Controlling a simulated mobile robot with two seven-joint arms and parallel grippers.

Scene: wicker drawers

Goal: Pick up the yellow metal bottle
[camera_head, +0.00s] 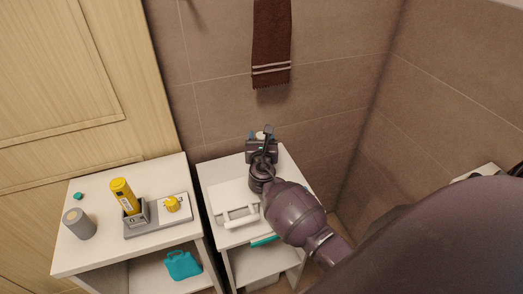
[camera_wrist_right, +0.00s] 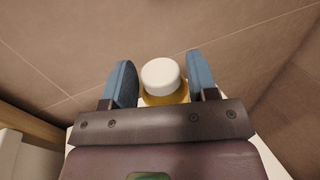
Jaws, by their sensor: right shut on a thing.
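The yellow metal bottle (camera_wrist_right: 166,99) shows in the right wrist view with a round white cap (camera_wrist_right: 161,74). It stands between the blue pads of my right gripper (camera_wrist_right: 163,82), which is shut on it. In the head view my right gripper (camera_head: 262,137) is over the back of the right white cabinet (camera_head: 223,177). There my gripper hides most of the bottle, and only a small pale bit shows. Whether the bottle touches the cabinet top cannot be seen. My left gripper is not in view.
A white handled item (camera_head: 240,216) lies at the right cabinet's front. The left cabinet (camera_head: 90,262) holds a grey cylinder (camera_head: 80,224), a grey holder (camera_head: 160,221) with a yellow cylinder (camera_head: 124,196), and a small yellow item (camera_head: 172,204). Tiled walls stand behind and right.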

